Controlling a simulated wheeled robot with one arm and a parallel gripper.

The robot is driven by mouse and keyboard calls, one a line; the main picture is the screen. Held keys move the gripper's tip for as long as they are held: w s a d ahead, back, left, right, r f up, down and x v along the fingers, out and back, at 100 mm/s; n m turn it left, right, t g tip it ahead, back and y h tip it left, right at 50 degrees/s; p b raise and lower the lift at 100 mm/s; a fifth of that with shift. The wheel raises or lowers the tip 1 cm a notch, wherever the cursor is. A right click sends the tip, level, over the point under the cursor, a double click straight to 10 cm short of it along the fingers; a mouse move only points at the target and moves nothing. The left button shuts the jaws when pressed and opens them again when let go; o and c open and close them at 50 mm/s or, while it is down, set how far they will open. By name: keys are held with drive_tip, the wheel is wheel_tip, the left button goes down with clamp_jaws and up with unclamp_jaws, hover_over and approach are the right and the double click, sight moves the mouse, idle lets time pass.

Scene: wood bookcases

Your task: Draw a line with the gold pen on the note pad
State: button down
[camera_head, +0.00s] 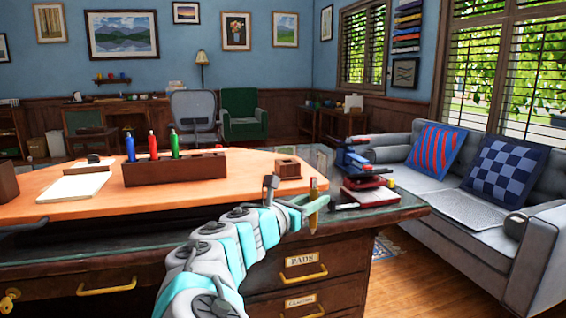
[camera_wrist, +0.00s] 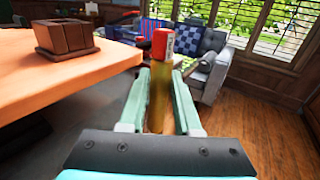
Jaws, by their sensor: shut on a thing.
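My gripper (camera_head: 304,204) is shut on the gold pen (camera_head: 314,191), which stands roughly upright just in front of the desk's front edge. In the wrist view the pen's gold body (camera_wrist: 158,95) sits between the two pale green fingers (camera_wrist: 160,105). A red piece with a white mark shows at its upper end there; I cannot tell if it belongs to the pen. A white note pad (camera_head: 76,187) lies flat on the left of the desk's orange top, far left of my gripper. The pad is not in the wrist view.
A brown holder (camera_head: 175,170) with red, blue and green pens stands mid-desk. A small wooden box (camera_head: 288,168) also shows in the wrist view (camera_wrist: 64,38). A stack of objects (camera_head: 366,183) sits at the desk's right end. The orange desktop (camera_head: 225,195) is clear in front of the holder.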

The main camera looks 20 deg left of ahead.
drive_tip(key=d+f+m+g+h, duration=0.4)
drive_tip(key=d+f+m+h, duration=0.1)
drive_tip(key=d+f, duration=2)
wheel_tip(320, 180, down, 5)
drive_tip(key=shift+w+d+r+g+h, duration=0.1)
drive_tip(key=shift+w+d+g+h, duration=0.25)
drive_tip(key=shift+h, duration=0.25)
drive_tip(key=shift+s+a+f, duration=0.1)
drive_tip(key=shift+a+f, duration=0.05)
drive_tip(key=shift+f, duration=0.05)
